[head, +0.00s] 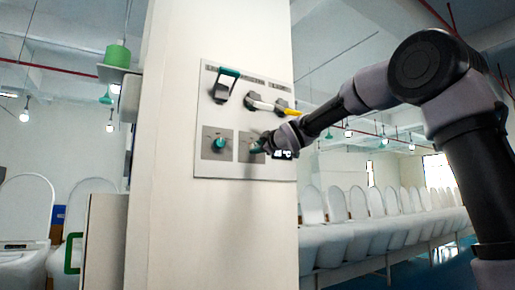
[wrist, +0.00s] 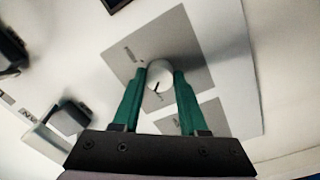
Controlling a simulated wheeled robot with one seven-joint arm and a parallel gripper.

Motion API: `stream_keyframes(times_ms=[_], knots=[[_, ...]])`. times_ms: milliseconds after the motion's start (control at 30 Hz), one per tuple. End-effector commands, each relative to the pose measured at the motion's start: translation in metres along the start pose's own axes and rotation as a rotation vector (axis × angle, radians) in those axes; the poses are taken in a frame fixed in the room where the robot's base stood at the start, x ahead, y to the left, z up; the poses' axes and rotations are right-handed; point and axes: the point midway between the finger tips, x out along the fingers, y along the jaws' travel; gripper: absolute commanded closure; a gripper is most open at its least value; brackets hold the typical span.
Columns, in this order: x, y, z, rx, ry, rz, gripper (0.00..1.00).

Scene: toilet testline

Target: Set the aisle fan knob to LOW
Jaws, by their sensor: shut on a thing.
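A light grey round knob (wrist: 160,79) with a dark pointer line sits on a square grey plate (wrist: 190,38) in the wrist view. My gripper (wrist: 160,72) has its two green fingers on either side of this knob, shut on it. The pointer line points toward the lower left in the wrist view. The plate's lettering is too blurred to read, so I cannot tell which setting it marks. In the head view my gripper (head: 262,147) is at the right-hand lower plate (head: 243,150) of the wall panel and hides the knob.
The panel (head: 230,172) is on a white column (head: 215,230). A green knob (head: 219,143) is on the plate to the left. Above are a green-handled lever (head: 228,80) and white and yellow handles (head: 262,105). A small dark display (head: 285,154) is at the right.

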Motion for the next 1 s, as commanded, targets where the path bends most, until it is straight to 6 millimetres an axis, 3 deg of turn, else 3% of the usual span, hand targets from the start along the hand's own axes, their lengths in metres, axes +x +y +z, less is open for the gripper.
stream_keyframes(times_ms=[433,1000], knots=[[0.0001,-0.0006,0.0009,-0.283,0.01,0.001,1.0],[0.0002,-0.0007,0.001,-0.35,0.013,0.002,1.0]])
